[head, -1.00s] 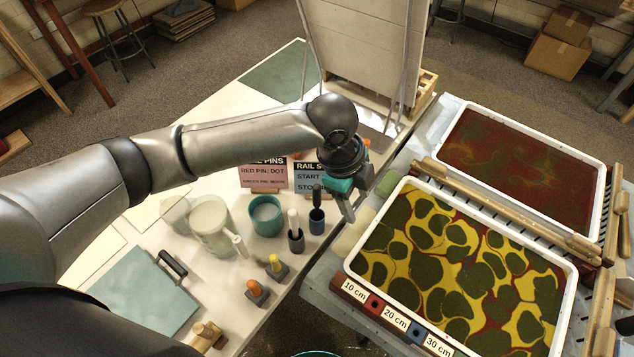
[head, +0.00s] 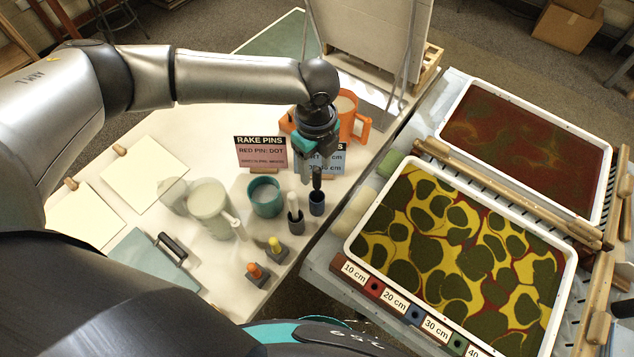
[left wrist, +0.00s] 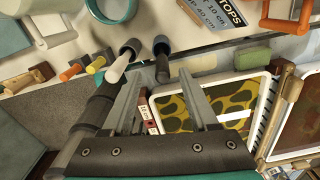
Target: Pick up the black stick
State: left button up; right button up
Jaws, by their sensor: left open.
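The black stick (head: 317,181) stands upright in a small dark blue cup (head: 317,203) near the table's right edge. In the left wrist view the black stick (left wrist: 162,68) shows between and beyond my open fingers, its cup (left wrist: 161,44) behind it. My left gripper (head: 316,168) is directly above the stick, pointing down, and hides part of its upper end. The left gripper (left wrist: 162,84) is open and empty; I cannot tell whether a finger touches the stick. My right gripper is not in view.
A grey cup (head: 296,222) with a white stick (head: 292,204) stands close on the left. A teal cup (head: 266,195), a translucent jug (head: 210,205) and two sign cards are near. Marbling trays lie to the right.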

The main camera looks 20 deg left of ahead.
aim_at(317, 180)
pick_arm(q)
jog(key=shift+w+f+b, duration=0.15)
jog(key=shift+f+b, duration=0.25)
jog(key=shift+f, duration=2.7)
grip_shut()
